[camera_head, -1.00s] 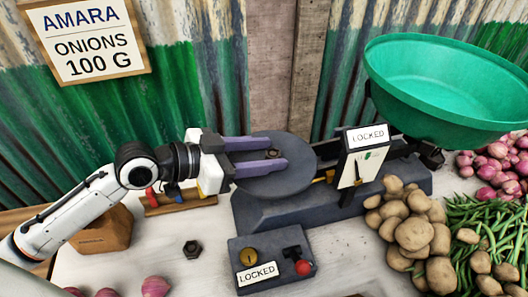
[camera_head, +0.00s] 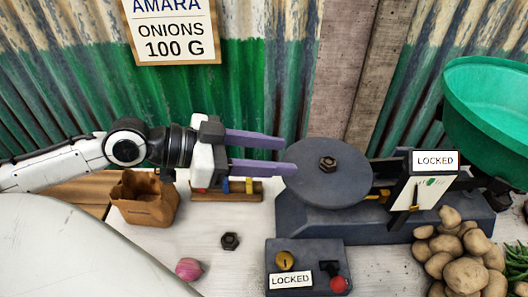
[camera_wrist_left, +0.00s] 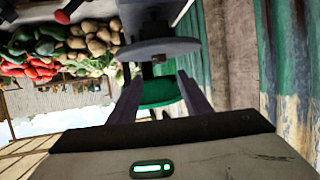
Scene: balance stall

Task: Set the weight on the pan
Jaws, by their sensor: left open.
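A dark hexagonal nut-shaped weight (camera_head: 328,163) lies on the round grey pan (camera_head: 335,188) of the balance. My left gripper (camera_head: 290,154) is open and empty, its two purple fingers pointing right. The fingertips are at the left side of the pan, clear of the weight. In the left wrist view, the gripper's fingers (camera_wrist_left: 160,85) are apart and the pan (camera_wrist_left: 158,50) shows beyond them. A second similar dark nut (camera_head: 230,241) lies on the table. My right gripper is not in view.
A control box (camera_head: 305,252) with a red knob and LOCKED label stands in front of the balance. A green bowl (camera_head: 490,105) is at the right, above potatoes (camera_head: 465,270). A brown paper bag (camera_head: 147,197), a wooden rack (camera_head: 240,196) and an onion (camera_head: 189,268) are at the left.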

